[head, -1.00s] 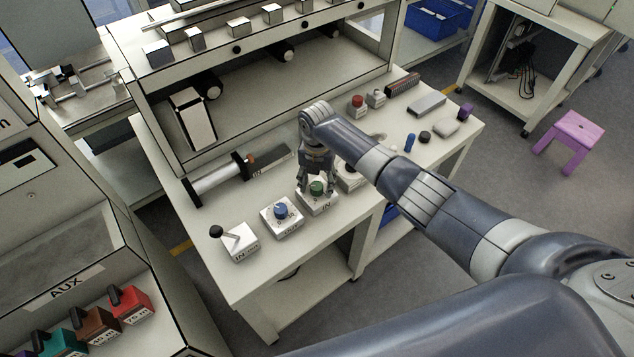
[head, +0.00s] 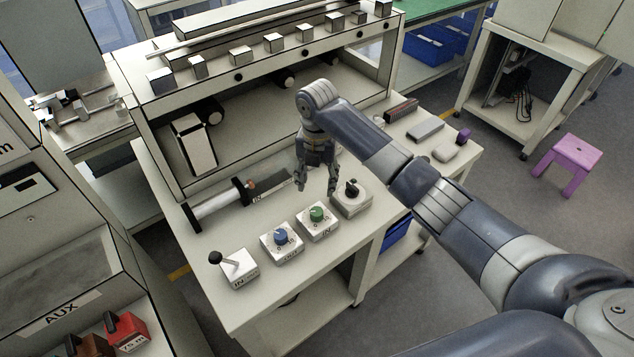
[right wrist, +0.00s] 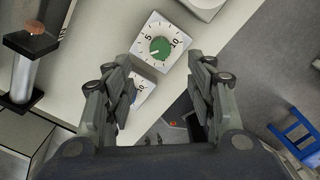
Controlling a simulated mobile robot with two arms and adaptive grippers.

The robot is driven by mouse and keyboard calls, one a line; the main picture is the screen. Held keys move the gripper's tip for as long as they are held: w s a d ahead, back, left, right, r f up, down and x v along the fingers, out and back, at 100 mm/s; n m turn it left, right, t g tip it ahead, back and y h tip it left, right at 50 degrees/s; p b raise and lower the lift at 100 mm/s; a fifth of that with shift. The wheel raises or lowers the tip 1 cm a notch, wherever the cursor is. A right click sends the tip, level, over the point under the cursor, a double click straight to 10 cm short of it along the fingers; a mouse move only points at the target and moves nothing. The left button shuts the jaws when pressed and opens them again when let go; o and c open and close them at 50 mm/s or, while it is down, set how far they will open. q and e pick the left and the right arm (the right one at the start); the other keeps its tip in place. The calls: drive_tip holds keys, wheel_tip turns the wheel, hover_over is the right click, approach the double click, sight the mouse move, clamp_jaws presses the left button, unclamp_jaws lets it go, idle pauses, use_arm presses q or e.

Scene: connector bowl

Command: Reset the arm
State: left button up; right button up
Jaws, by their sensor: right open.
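My right arm reaches in from the right in the head view, with its gripper (head: 316,190) pointing down above the workbench (head: 255,304). The gripper is open and empty, raised above and behind the green-knob box (head: 318,220), not touching it. In the right wrist view the two fingers stand wide apart, and the green knob (right wrist: 159,48) shows beyond them. A blue-knob box (head: 281,243) is partly hidden between the fingers in the wrist view. My left gripper is not in view.
A lever box (head: 238,266) and a black-knob box (head: 351,198) stand in the same row. A cylinder device (head: 219,204) lies behind. A shelf with several small cubes (head: 240,54) rises at the back. A purple stool (head: 566,164) stands on the floor at right.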

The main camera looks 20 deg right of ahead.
drive_tip(key=s+a+f+m+t+y, duration=0.1)
drive_tip(key=s+a+f+m, duration=0.2)
drive_tip(key=s+f+m, duration=0.45)
drive_tip(key=s+a+f+m+t+y, duration=0.1)
drive_tip(key=s+a+f+m, duration=0.3)
drive_tip(key=s, duration=0.6)
drive_tip(key=s+d+r+m+t+h, duration=0.1)
drive_tip(key=s+d+r+m, duration=0.2)
drive_tip(key=s+d+m, duration=0.35)
drive_tip(key=s+d+r+m+t+h, duration=0.1)
drive_tip(key=s+d+r+m, duration=0.25)
drive_tip(key=s+m, duration=0.6)
wheel_tip(320, 180, down, 30)
drive_tip(key=s+g+b, duration=0.1)
drive_tip(key=g+b, duration=0.1)
drive_tip(key=b, duration=0.2)
drive_tip(key=s+d+f+g+b, duration=0.1)
drive_tip(key=s+d+f+b, duration=0.1)
drive_tip(key=s+f, duration=1.5)
wheel_tip(320, 180, down, 3)
drive_tip(key=shift+d+r+b, duration=0.2)
drive_tip(key=shift+d+b, duration=0.15)
drive_tip(key=shift+d, duration=0.3)
